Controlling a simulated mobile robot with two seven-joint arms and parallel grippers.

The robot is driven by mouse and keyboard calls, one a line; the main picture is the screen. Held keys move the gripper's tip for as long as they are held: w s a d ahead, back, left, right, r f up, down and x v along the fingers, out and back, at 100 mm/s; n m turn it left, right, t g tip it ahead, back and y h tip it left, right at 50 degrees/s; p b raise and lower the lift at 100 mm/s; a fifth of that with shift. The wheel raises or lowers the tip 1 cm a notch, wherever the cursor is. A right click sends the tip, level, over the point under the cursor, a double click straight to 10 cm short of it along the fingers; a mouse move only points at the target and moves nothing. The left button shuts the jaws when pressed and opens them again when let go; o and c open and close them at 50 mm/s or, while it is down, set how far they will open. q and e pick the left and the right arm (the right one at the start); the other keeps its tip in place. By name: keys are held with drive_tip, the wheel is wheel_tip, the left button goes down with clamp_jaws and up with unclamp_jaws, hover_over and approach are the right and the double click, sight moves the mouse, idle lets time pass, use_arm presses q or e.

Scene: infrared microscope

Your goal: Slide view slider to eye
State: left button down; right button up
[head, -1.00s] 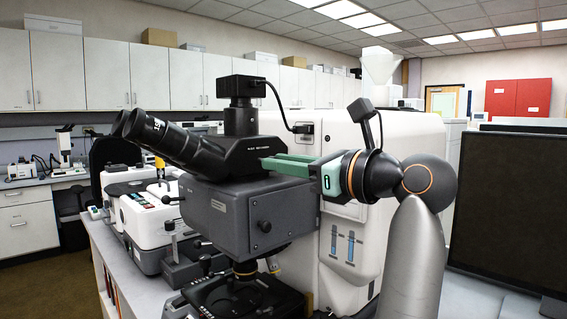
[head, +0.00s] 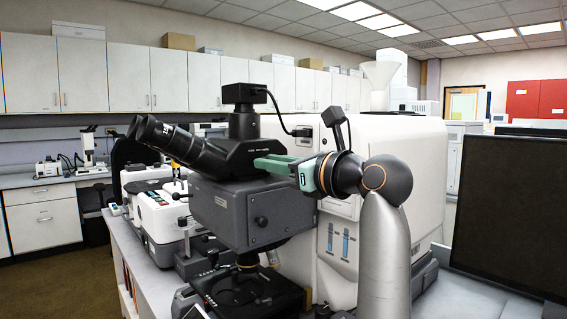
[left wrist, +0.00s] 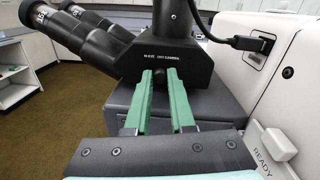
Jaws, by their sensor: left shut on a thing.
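The black viewing head (head: 205,150) of the microscope carries two eyepieces and a camera on top. It also fills the top of the left wrist view (left wrist: 140,50), with a small white label above my fingertips. My left gripper (head: 260,163) reaches the head's right side with green fingers. In the left wrist view its fingers (left wrist: 159,76) run to the head just below the label, with a narrow gap between them. My right gripper is not in view.
The grey microscope body (head: 240,212) stands just below the fingers. The large white instrument housing (head: 400,150) is close behind and right. A dark monitor (head: 510,215) stands at the far right. A white instrument (head: 155,215) sits left of the microscope.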

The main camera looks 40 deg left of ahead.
use_arm(q)
drive_tip(key=shift+a, duration=0.1)
idle(0.3)
drive_tip(key=c, duration=0.8)
unclamp_jaws()
drive_tip(key=shift+a, duration=0.1)
drive_tip(key=shift+o, duration=0.2)
drive_tip(key=d, duration=1.2)
drive_tip(key=shift+s+d, duration=0.2)
drive_tip(key=shift+d, duration=0.05)
drive_tip(key=shift+s+f, duration=0.1)
